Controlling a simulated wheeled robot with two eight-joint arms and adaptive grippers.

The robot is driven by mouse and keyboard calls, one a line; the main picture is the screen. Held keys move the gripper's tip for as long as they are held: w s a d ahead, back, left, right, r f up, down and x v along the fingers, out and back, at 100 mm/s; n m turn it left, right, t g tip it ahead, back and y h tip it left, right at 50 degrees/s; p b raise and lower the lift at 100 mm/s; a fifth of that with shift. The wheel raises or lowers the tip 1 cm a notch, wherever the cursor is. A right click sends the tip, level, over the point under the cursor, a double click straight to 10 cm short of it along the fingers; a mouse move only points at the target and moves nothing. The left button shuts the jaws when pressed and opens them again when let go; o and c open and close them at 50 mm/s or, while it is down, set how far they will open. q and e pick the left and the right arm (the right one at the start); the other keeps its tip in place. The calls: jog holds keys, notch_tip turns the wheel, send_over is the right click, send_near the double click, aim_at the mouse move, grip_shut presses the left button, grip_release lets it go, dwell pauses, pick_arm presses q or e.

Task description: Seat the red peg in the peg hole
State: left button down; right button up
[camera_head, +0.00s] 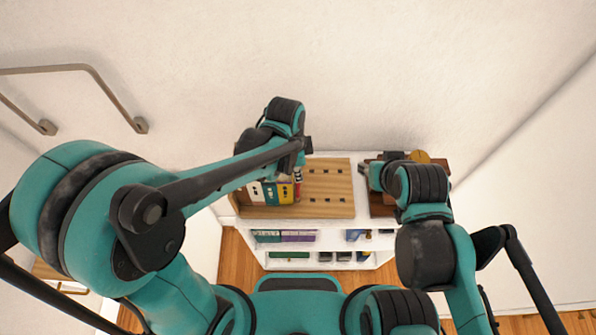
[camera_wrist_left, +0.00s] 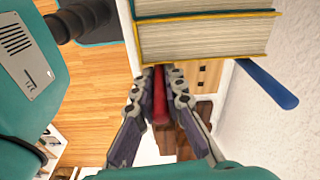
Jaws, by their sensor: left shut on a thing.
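A red peg (camera_head: 297,188) hangs below my left gripper (camera_head: 299,172), over the left part of a light wooden board (camera_head: 328,207) with several dark holes. In the left wrist view the red peg (camera_wrist_left: 159,95) stands between the two fingers of my left gripper (camera_wrist_left: 160,92), which are shut on it. Whether the peg's lower end touches the board or a hole is hidden. My right gripper (camera_head: 371,177) is at the right of the board, by a dark wooden piece; its fingers are too small and hidden to read.
Several upright books (camera_head: 271,193) stand close left of the peg and also fill the top of the left wrist view (camera_wrist_left: 205,38). A blue rod (camera_wrist_left: 267,84) shows there too. A dark wooden tray (camera_head: 382,209) lies right of the board. The white shelf (camera_head: 320,243) is below; a wall stands behind.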

pick_arm(q)
jog(key=shift+s+f, duration=0.1)
jog(key=shift+f, duration=0.05)
jog(key=c, duration=1.6)
grip_release()
